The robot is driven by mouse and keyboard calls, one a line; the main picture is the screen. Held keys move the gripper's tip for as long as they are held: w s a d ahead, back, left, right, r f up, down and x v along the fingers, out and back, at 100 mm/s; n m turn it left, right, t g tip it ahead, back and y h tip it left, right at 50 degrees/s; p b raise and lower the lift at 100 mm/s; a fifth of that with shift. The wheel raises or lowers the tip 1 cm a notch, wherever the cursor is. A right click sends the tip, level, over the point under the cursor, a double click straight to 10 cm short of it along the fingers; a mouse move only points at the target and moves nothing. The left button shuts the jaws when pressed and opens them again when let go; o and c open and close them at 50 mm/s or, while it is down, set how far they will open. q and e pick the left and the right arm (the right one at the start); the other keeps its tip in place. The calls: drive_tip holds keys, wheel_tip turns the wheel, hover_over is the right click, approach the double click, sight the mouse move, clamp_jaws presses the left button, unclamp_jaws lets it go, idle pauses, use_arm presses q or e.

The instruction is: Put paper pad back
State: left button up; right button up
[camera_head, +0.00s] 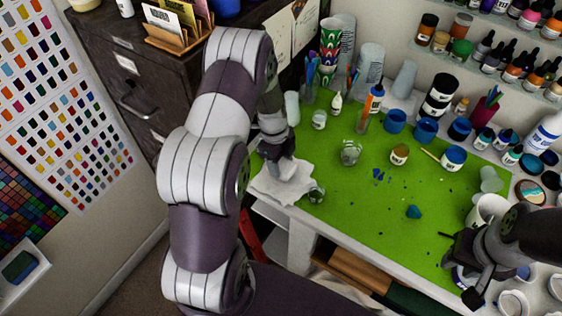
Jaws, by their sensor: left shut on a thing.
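The white paper pad (268,188) is at the left front corner of the green work surface, with its sheets slightly ruffled. My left gripper (285,172) points down on it and is shut on it; the fingertips are partly hidden by the paper and the hand. I cannot tell whether the pad is lifted off the surface. My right gripper (460,267) is at the right front of the table, with its fingers spread apart. White containers are close around it, and I see nothing clearly held in it.
Small glass containers (350,153) stand on the green mat (330,215), one right beside the pad. Stacked cups (369,65), paint jars (424,130) and bottles crowd the back and right. A dark cabinet (120,75) stands at the left. The mat's middle front is mostly clear.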

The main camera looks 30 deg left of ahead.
use_arm(q)
drive_tip(key=shift+f, duration=0.6)
drive_tip(key=shift+w+f, duration=0.15)
drive_tip(key=shift+f, duration=0.2)
drive_tip(key=shift+f, duration=0.1)
drive_tip(key=o, duration=1)
drive_tip(key=shift+c, duration=0.2)
drive_tip(key=o, duration=0.4)
